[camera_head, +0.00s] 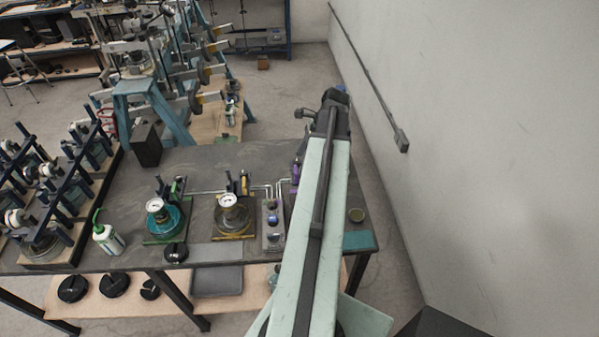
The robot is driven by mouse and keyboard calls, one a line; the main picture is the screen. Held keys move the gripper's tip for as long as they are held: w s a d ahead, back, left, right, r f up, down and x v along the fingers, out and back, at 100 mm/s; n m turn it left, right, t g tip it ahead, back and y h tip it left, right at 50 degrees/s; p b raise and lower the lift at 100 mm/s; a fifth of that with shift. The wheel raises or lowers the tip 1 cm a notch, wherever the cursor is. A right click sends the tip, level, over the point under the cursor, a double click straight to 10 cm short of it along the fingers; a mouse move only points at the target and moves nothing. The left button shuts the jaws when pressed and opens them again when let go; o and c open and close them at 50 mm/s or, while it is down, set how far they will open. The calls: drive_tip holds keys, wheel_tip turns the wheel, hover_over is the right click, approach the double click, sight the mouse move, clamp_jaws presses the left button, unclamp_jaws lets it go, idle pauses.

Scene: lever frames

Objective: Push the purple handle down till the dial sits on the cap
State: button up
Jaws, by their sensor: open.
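A narrow upright purple piece (296,172), which looks like the purple handle, shows just left of my arm. It is partly covered, and the arm hides what lies behind and below it. I cannot make out its dial or cap. My gripper (304,114) seems to be the small grey end piece at the far end of my pale green arm, past the back of the bench and farther off than the purple piece. It looks open, and nothing shows in it.
A green-and-white bottle (108,238) and a black knob (176,252) are on the dark bench (205,160). A wall (480,150) rises at right. The bench's back middle is clear.

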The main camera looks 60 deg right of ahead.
sight(299, 165)
drive_tip(key=b+x, duration=0.2)
drive_tip(key=x, duration=0.1)
drive_tip(key=shift+w+f, duration=0.1)
drive_tip(key=shift+f, duration=0.15)
drive_tip(key=shift+r, duration=0.1)
drive_tip(key=shift+a, duration=0.1)
clamp_jaws()
wheel_tip(299, 165, down, 5)
drive_tip(key=b, duration=0.4)
drive_tip(key=shift+b, duration=0.4)
drive_tip(key=shift+r, duration=0.15)
unclamp_jaws()
drive_tip(key=shift+r, duration=0.1)
